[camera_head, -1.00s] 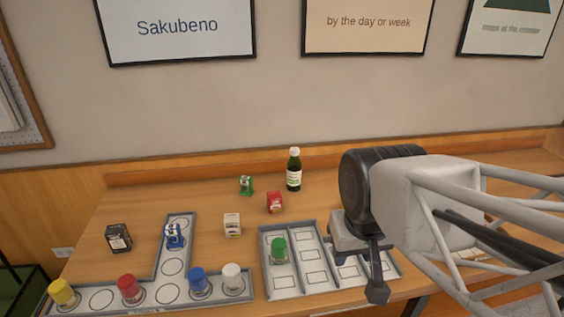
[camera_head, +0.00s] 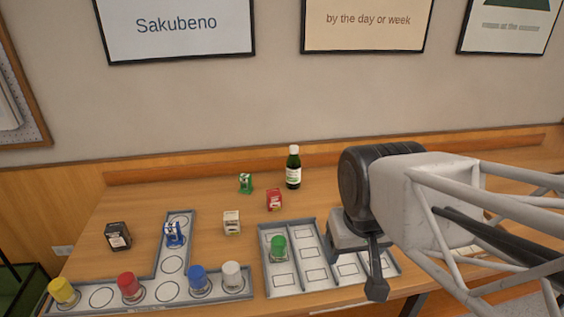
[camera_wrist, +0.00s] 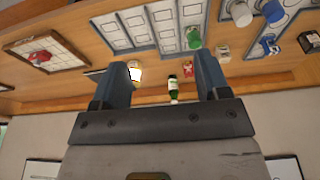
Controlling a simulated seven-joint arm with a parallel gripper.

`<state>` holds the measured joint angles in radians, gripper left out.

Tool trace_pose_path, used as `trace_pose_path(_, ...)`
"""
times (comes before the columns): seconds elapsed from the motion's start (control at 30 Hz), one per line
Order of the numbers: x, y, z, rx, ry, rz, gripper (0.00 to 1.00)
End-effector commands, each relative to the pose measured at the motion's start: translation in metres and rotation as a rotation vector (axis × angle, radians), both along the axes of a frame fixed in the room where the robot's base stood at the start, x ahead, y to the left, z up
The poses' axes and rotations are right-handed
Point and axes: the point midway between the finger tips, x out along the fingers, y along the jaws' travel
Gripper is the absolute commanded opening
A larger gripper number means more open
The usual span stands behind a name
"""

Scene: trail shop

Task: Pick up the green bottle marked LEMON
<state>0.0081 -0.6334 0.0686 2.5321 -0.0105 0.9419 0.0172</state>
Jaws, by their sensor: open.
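A dark green bottle (camera_head: 293,168) with a white cap and a pale label stands upright at the back of the table. The label's writing is too small to read. In the wrist view the bottle (camera_wrist: 173,89) shows small and far off, upside down, between my fingers. My gripper (camera_wrist: 160,75) is open, with nothing between its fingertips. In the head view it is right of the bottle and nearer the front, beside the right part of the compartment tray, apart from the bottle.
A red box (camera_head: 275,201) and a green item (camera_head: 246,184) stand close to the bottle. In front are a white carton (camera_head: 232,223), a grey compartment tray (camera_head: 263,260) with a green-capped jar (camera_head: 279,249), and an L-shaped tray (camera_head: 160,262) with several jars. A wall rises behind the table.

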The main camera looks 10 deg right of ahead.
Motion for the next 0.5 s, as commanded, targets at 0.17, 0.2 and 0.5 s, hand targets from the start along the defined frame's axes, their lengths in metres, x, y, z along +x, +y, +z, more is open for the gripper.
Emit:
trace_pose_path(0.17, 0.008, -0.001, 0.0, -0.004, -0.012, -0.002, 0.69)
trace_pose_path(0.2, 0.012, -0.002, 0.001, -0.007, -0.02, -0.002, 0.69)
trace_pose_path(0.5, 0.081, -0.014, 0.001, -0.043, -0.142, -0.011, 0.69)
